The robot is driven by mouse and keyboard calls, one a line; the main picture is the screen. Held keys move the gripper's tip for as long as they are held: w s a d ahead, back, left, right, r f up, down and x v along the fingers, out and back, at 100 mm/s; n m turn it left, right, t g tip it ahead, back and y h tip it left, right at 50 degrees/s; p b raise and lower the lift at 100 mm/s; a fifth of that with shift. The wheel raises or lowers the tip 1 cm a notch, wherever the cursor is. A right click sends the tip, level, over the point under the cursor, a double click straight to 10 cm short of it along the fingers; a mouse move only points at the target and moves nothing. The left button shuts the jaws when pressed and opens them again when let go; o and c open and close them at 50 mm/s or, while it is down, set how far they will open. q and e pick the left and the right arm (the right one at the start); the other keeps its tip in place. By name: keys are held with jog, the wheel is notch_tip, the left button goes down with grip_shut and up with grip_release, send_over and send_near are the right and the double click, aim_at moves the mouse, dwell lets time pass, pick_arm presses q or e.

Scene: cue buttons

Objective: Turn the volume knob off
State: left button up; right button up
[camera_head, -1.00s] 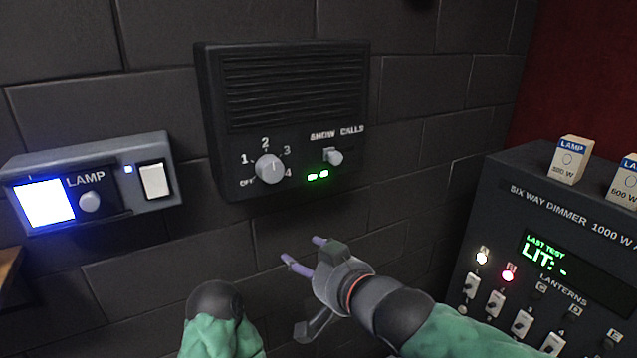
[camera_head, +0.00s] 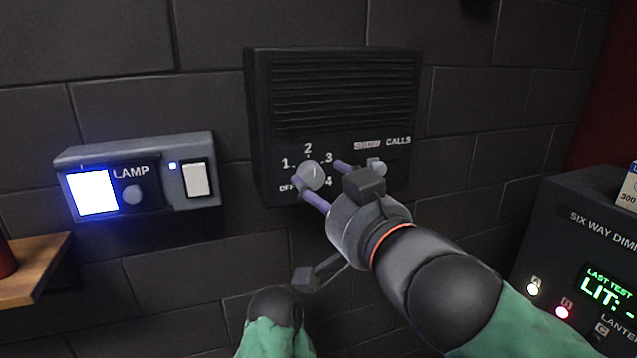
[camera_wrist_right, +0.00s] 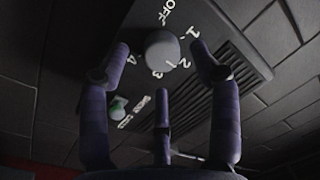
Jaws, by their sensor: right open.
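The grey round volume knob (camera_head: 312,175) sits on the dark wall speaker box (camera_head: 335,90), with OFF, 1, 2, 3 and 4 printed around it. Its pointer is too small to read surely. My right gripper (camera_head: 319,174) is open, with purple fingers on both sides of the knob in the head view. In the wrist view the knob (camera_wrist_right: 162,49) stands between two fingertips, with a third finger below it. I cannot tell whether any finger touches it.
A small SHOW CALLS knob (camera_head: 376,167) is close to the right gripper. A LAMP box (camera_head: 205,150) with a lit panel and white switch is on the wall to the left. A dimmer unit (camera_head: 560,200) stands at right. A wooden shelf (camera_head: 40,265) juts in at lower left.

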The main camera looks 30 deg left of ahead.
aim_at(311, 176)
jog(key=shift+x, duration=1.4)
jog(key=c, duration=1.2)
jog(key=shift+o, duration=0.2)
